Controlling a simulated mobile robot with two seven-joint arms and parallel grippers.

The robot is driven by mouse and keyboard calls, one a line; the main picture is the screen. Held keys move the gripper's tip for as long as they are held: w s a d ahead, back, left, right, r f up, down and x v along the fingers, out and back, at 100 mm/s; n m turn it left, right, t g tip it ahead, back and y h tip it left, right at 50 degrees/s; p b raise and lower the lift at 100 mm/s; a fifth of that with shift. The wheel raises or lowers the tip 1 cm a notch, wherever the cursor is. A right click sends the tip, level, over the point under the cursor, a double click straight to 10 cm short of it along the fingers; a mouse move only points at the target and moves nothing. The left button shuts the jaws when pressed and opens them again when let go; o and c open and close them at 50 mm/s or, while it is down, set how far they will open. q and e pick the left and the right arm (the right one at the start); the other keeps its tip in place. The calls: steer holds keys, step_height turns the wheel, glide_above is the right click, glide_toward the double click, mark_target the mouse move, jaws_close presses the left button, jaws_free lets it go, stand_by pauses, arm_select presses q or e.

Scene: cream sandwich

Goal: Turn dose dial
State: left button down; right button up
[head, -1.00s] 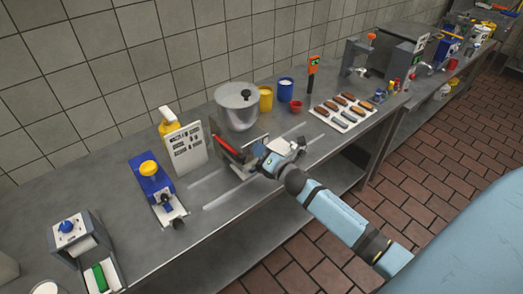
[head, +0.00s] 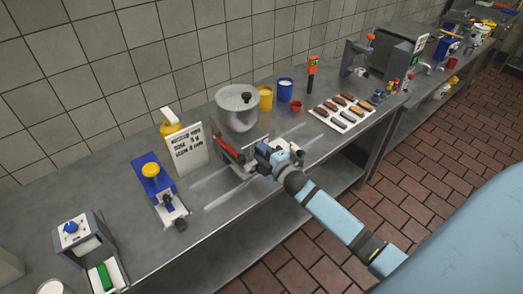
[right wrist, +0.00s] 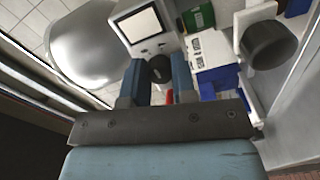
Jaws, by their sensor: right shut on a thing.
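A metal hopper (head: 237,110) with a lid stands on a machine at the middle of the bench. My right gripper (head: 264,155) is at the front of this machine, its arm reaching in from the lower right. In the right wrist view, its two blue fingers (right wrist: 158,88) are closed around a dark round knob (right wrist: 160,67), which looks like the dose dial. The knob sits below a grey housing with a white panel (right wrist: 140,24). The fingers hide part of the knob, and its setting cannot be read. My left gripper is not in view.
Yellow (head: 265,97) and blue (head: 285,88) cups and a tray of brown bars (head: 342,113) are to the right.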

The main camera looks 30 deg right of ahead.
steer(key=m+p, duration=0.1)
steer(key=m, duration=0.4)
steer(key=shift+m, duration=0.4)
stand_by(0.3)
steer(key=o, duration=0.9)
steer(key=shift+o, duration=0.2)
steer(key=shift+s, duration=0.15)
steer(key=s+d+b, duration=0.1)
steer(key=s+b, duration=0.1)
steer(key=s, duration=1.1)
steer(key=shift+s, duration=0.3)
